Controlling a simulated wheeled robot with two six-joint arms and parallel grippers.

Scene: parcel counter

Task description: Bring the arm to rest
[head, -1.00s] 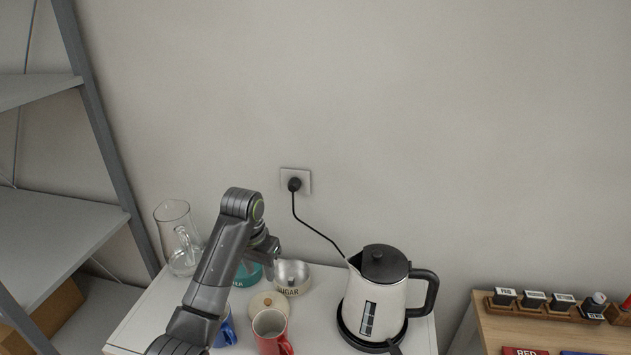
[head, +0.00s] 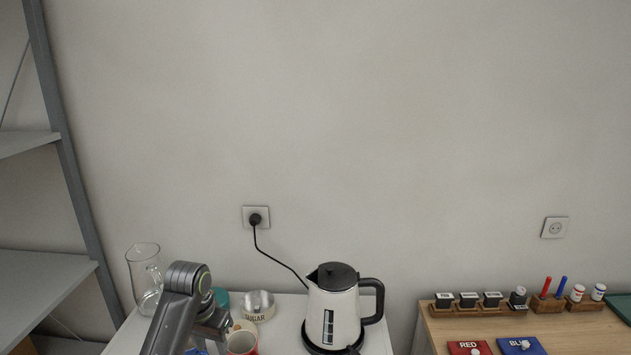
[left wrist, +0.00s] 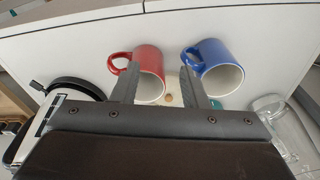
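My left arm comes in at the lower left of the head view, and its left gripper (head: 222,328) hangs over the white counter. In the left wrist view the two fingers of the left gripper (left wrist: 160,78) stand apart with nothing held between them. A red mug (left wrist: 150,62) lies under one finger in that view and a blue mug (left wrist: 222,62) is beside the other. The red mug also shows at the bottom of the head view (head: 242,343). My right gripper is in neither view.
A white kettle (head: 333,312) stands on its base, its cord running to a wall socket (head: 256,217). A glass jug (head: 145,280), a sugar bowl (head: 258,306) and a teal container (head: 220,297) stand near the arm. A wooden desk (head: 430,325) with stamps is at right, grey shelving (head: 40,275) at left.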

